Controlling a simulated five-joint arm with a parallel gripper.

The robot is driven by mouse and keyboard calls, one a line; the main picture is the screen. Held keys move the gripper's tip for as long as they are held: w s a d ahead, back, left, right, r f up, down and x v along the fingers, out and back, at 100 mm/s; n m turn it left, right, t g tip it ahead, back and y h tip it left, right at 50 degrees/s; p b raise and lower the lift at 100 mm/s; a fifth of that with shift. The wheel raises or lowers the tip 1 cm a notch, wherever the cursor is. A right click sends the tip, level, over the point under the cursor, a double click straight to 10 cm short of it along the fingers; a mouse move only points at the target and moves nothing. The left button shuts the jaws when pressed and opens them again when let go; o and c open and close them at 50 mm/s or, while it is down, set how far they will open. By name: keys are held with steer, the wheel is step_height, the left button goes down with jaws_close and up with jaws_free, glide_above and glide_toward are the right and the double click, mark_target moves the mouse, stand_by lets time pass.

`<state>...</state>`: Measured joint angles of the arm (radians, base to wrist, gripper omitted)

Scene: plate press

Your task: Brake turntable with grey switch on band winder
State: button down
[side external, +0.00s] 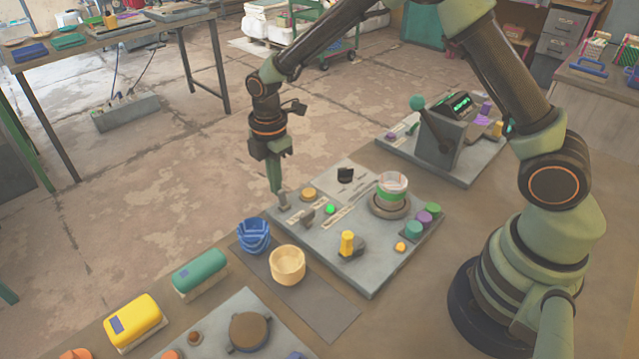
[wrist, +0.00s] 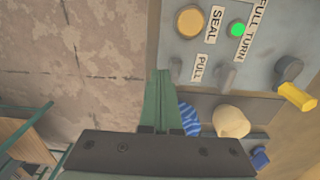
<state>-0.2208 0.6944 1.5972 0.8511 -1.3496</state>
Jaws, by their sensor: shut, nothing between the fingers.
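The band winder is a grey panel (side external: 340,262) on the bench. Its round turntable (side external: 390,207) carries a white tub with a green and reddish band (side external: 392,187). Two small grey controls sit at the panel's near-left part: a stubby post (side external: 283,200), also in the wrist view (wrist: 175,66), and a grey lever (side external: 307,218), also in the wrist view (wrist: 227,75). I cannot tell for certain which is the grey switch. My gripper (side external: 275,188) is shut and empty, pointing down right by the post. In the wrist view its green fingers (wrist: 160,74) are together, just left of the post.
The panel also has an orange button (side external: 308,193), a lit green lamp (side external: 330,209) and a yellow handle (side external: 347,242). Blue bowls (side external: 254,235) and a cream cup (side external: 287,265) stand in front. Another panel with a lever box (side external: 438,142) stands behind.

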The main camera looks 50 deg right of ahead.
steer(key=shift+s, duration=0.65)
steer(key=shift+r, duration=0.1)
step_height(320, 180, up, 7)
steer(key=w, duration=0.1)
steer(key=shift+w, duration=0.15)
stand_by(0.5)
steer(key=s+d+r+m+t, duration=0.3)
steer(key=s+d+r+m, duration=0.4)
steer(key=r, duration=0.4)
steer(key=s+d+r+m+t, duration=0.1)
steer(key=s+d+m+t, duration=0.1)
steer(key=s+m, duration=0.8)
steer(key=shift+d+r+m+t, duration=0.3)
steer(key=shift+d+m, duration=0.2)
steer(key=shift+d, duration=0.1)
